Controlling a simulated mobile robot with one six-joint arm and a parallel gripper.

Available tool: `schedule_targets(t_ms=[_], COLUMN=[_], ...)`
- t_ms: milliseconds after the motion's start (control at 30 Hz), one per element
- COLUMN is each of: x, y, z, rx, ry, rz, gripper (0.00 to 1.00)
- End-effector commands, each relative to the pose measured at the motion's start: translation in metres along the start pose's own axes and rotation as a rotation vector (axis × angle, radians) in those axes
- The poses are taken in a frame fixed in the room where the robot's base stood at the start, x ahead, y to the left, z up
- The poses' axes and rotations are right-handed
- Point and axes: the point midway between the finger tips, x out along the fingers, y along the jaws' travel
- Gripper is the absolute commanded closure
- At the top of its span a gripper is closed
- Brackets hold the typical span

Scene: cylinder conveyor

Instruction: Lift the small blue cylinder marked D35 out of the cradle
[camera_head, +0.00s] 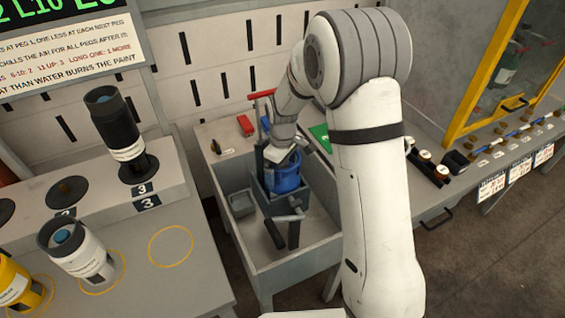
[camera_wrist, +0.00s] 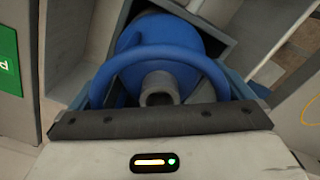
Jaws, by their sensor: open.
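The blue cylinder (camera_head: 284,182) stands in a dark grey cradle (camera_head: 294,205) inside a grey trough; its D35 mark is not readable. My gripper (camera_head: 277,155) is right above its top, with my arm reaching down from the upper right. In the wrist view the cylinder (camera_wrist: 160,35) fills the upper middle, with a curved blue handle (camera_wrist: 190,53) and a grey stub (camera_wrist: 159,88) in front. The dark front edge of my gripper (camera_wrist: 150,122) lies just below the handle. The jaws are open; whether they touch the handle I cannot tell.
The grey trough (camera_head: 262,270) surrounds the cradle, with a small grey bin (camera_head: 241,204) inside. A red block (camera_head: 245,125) lies behind. At left a black cylinder (camera_head: 115,130), a white cylinder (camera_head: 80,252) and a yellow cylinder (camera_head: 22,288) stand. A yellow-framed window (camera_head: 490,75) is at right.

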Motion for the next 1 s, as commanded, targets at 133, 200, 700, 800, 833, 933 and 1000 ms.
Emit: schedule_targets(t_ms=[133, 200, 700, 800, 833, 933, 1000], x=[0.0, -0.0001, -0.0003, -0.0003, -0.0003, -0.0004, -0.0004], y=[0.0002, 0.0002, 0.0005, 0.0005, 0.0005, 0.0006, 0.0006], z=[0.0002, 0.0003, 0.0006, 0.0007, 0.0007, 0.0007, 0.0008], rx=[0.001, 0.001, 0.002, 0.002, 0.002, 0.002, 0.002], ry=[0.0, 0.0, 0.0, -0.001, -0.001, 0.0, 0.0], rz=[0.0, 0.0, -0.001, -0.001, -0.001, -0.001, -0.001], gripper=[0.0, 0.04, 0.45, 0.53, 0.56, 0.08, 0.14])
